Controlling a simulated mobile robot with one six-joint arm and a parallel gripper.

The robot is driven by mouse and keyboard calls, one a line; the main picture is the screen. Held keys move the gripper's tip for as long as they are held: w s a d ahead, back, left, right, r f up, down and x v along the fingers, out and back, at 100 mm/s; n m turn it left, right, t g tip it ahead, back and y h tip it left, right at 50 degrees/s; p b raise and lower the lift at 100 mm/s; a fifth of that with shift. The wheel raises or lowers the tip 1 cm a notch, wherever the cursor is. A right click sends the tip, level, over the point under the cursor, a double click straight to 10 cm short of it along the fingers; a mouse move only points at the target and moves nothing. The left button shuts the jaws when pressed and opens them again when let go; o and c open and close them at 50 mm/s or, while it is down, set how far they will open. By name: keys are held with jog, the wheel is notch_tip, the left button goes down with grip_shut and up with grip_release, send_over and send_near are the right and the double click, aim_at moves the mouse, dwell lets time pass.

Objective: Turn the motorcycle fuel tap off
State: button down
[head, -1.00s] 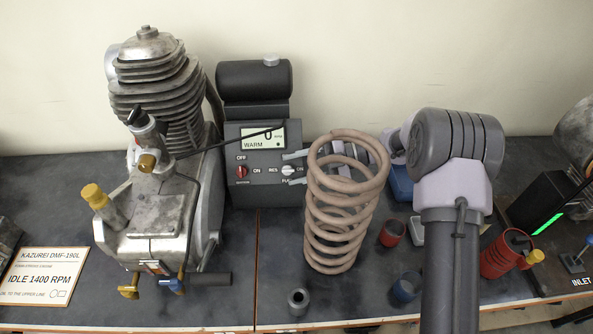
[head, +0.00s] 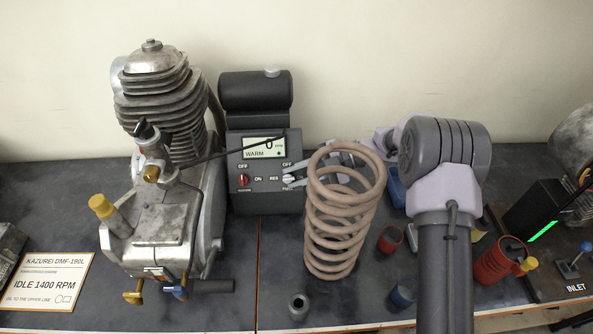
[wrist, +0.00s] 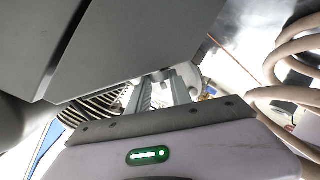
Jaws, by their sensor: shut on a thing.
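The fuel tap (head: 289,180) is the pale lever knob at the right of the dark control box's front (head: 262,199). OFF is printed above it, RES to its left, ON to its right. My gripper (head: 292,181) reaches in from the right, behind the coil spring, and its fingers are shut on the tap. The fingers partly cover the tap, so I cannot tell exactly where its lever points. In the wrist view my gripper's fingers (wrist: 164,82) are close together in front of a pale part; the box fills the upper left.
A rusty coil spring (head: 332,257) stands just in front of my forearm. The engine (head: 160,215) is at the left. A red switch (head: 243,180) sits left of the tap.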

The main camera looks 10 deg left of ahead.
jog(key=n+h+p, duration=0.1)
jog(key=p, duration=0.1)
jog(key=r+g+h+p, duration=0.1)
jog(key=h+p, duration=0.1)
jog(key=p, duration=0.1)
jog(key=shift+w+a+n, duration=0.15)
jog(key=shift+a+n, duration=0.05)
jog(key=shift+n, duration=0.2)
jog(key=shift+w+a+f+n+g+h+p, duration=0.15)
jog(key=shift+n+g+h+p, duration=0.2)
jog(key=shift+h+p, duration=0.45)
jog(key=shift+s+a+r+n+g+h+p, duration=0.1)
jog(key=shift+n+g+h+p, duration=0.15)
jog(key=shift+n+h+p, duration=0.35)
jog(key=shift+f, duration=0.1)
jog(key=c, duration=1.2)
grip_release()
jog(key=shift+o, duration=0.2)
jog(key=shift+w, duration=0.1)
